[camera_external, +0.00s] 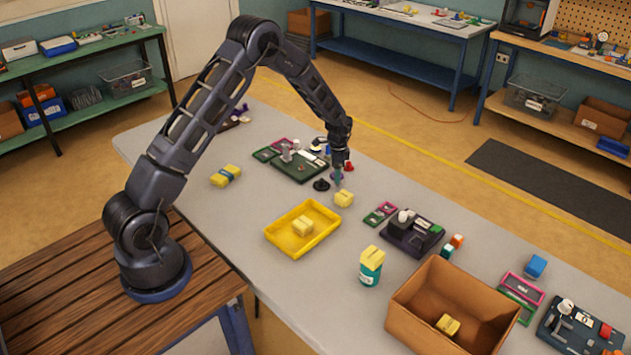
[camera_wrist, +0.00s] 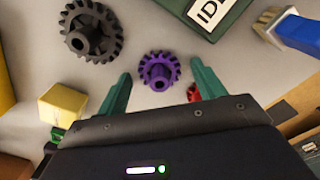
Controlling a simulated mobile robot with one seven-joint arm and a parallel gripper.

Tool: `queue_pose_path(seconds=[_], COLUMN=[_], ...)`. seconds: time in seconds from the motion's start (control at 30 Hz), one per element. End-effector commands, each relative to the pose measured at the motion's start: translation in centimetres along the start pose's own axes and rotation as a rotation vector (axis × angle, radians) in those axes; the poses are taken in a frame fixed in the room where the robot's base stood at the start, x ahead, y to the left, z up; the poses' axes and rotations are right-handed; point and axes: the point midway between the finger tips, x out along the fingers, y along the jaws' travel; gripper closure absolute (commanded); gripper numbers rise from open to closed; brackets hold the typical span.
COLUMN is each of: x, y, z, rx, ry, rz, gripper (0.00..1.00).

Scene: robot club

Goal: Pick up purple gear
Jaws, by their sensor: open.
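The purple gear (camera_wrist: 158,71) lies flat on the grey table in the wrist view, with its hub facing up. My gripper (camera_wrist: 161,76) is open, with one teal finger to the left of the gear and one to the right. The fingers look apart from the gear, and nothing is held. In the external view my gripper (camera_external: 338,180) points down over the table, near the black gear and a yellow block. The purple gear is mostly hidden there by the gripper.
A black gear (camera_wrist: 92,31) lies up and left of the purple one, and a yellow block (camera_wrist: 62,105) is at left. A red part (camera_wrist: 193,92) sits by the right finger. A yellow tray (camera_external: 275,238) and a cardboard box (camera_external: 405,318) stand nearer the camera.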

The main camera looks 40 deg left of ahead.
Motion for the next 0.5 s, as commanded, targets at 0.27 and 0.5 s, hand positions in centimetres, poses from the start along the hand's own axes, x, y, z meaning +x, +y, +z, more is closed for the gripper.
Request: queue_pose_path(seconds=[0.27,0.5], x=[-0.03,-0.04], y=[0.01,0.01], z=[0.00,0.00], rx=[0.000,0.000], ry=[0.000,0.000], rz=[0.000,0.000], gripper=[0.57,0.79])
